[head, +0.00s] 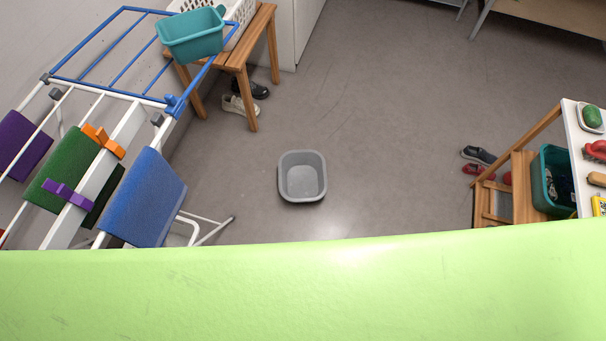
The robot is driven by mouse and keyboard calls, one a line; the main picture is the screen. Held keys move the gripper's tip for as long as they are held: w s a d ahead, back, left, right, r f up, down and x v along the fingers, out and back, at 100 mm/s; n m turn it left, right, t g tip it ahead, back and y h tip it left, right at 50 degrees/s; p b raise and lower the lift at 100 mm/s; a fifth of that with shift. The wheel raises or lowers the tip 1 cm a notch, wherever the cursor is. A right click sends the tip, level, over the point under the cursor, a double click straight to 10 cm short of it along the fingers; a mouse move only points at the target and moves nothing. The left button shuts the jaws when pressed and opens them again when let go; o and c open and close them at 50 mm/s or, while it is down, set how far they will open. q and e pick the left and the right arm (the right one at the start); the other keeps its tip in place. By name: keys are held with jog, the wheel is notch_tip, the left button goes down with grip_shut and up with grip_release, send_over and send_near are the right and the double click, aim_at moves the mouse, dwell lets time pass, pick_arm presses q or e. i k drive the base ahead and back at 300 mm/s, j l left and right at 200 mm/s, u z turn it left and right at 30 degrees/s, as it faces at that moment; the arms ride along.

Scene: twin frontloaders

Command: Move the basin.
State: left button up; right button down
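A grey basin (302,176) with rounded corners sits upright on the floor near the middle of the head view. It looks empty. A second, teal basin (193,36) stands at the upper left, by the blue end of the drying rack and the wooden bench. Neither of my grippers shows in the head view. A large light green surface fills the bottom of the view and hides what lies below it.
A drying rack (120,95) with purple, green and blue cloths stands at the left. A wooden bench (237,58) has shoes (240,105) under it. At the right are a shelf (520,185), a teal crate (540,178) and more shoes (478,155). Grey floor (390,110) is clear around the grey basin.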

aim_at(302, 173)
jog(key=i+l+u, duration=1.05)
jog(key=k+l, duration=0.05)
